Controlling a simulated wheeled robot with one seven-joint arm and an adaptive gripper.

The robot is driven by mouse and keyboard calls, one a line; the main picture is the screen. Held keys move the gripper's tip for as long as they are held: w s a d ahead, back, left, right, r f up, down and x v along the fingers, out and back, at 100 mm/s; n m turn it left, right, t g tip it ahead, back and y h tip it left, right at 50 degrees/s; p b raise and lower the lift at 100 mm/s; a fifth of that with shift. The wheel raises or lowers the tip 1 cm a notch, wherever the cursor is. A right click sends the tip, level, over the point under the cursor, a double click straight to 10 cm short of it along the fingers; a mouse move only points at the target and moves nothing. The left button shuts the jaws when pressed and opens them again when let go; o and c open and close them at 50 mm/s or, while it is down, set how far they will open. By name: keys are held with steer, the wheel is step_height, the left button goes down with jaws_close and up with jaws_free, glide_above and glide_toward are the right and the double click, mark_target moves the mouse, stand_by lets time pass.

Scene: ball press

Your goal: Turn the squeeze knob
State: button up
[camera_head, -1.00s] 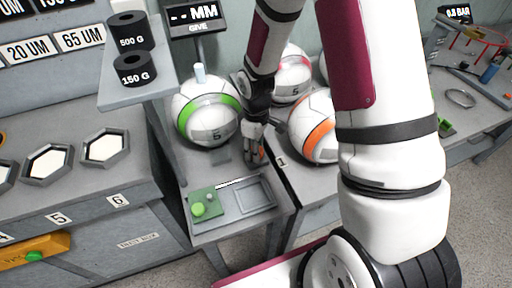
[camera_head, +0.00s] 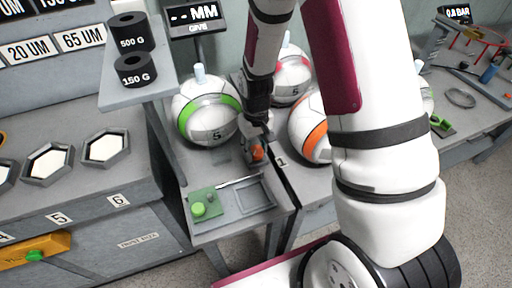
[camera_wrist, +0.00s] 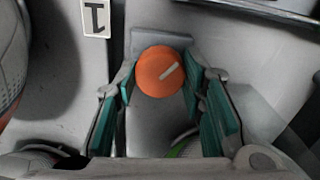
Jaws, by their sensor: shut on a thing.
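The squeeze knob (camera_head: 257,153) is a small orange disc at the edge of the press station, right of the green-banded ball. In the wrist view the orange knob (camera_wrist: 165,72) shows a pale line slanting up to the right. My gripper (camera_wrist: 164,84) has its teal-padded fingers on the left and right of the knob, shut on it. In the head view my gripper (camera_head: 253,147) reaches down to the knob from above and partly hides it.
A green-banded ball (camera_head: 207,112) sits on the press beneath the MM display (camera_head: 193,16). An orange-banded ball (camera_head: 308,128) and a red-banded ball (camera_head: 288,80) stand close to my arm. A green button (camera_head: 198,209) and a shallow tray (camera_head: 254,197) lie in front.

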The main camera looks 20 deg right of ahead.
mark_target(256, 150)
steer(key=m, duration=0.6)
steer(key=shift+p, duration=0.3)
stand_by(0.4)
steer(key=o, duration=1.1)
steer(key=shift+o, duration=0.2)
step_height(256, 150, up, 12)
steer(key=shift+r, duration=0.1)
